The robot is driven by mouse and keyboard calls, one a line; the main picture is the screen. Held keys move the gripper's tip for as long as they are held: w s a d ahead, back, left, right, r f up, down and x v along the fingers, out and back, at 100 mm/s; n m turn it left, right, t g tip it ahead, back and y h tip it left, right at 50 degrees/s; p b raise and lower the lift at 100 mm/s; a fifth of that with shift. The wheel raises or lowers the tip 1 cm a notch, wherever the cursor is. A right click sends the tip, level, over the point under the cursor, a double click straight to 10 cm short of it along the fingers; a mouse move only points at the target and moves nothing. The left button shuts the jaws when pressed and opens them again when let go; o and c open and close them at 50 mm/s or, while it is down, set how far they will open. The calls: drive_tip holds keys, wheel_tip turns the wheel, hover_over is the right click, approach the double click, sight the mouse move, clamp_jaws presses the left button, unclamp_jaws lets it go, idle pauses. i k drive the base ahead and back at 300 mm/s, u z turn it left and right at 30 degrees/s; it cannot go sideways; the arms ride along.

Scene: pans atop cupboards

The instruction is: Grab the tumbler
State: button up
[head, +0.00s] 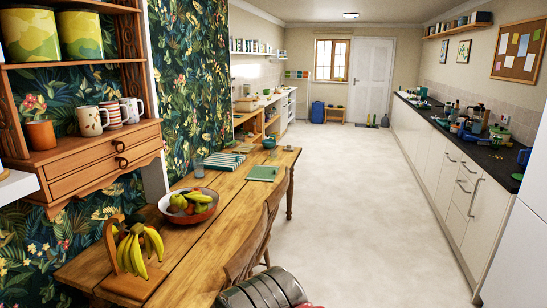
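The patterned mugs (91,121) stand close by, above the wooden drawer unit (100,165). The wooden table (190,258) below holds a fruit bowl (188,216) and bananas (140,246). Chairs (255,240) line its right side. The pale floor (345,190) is open.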

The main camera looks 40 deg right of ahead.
sight(274, 152)
drive_tip(key=z, duration=1.75)
drive_tip(key=i, duration=2.7)
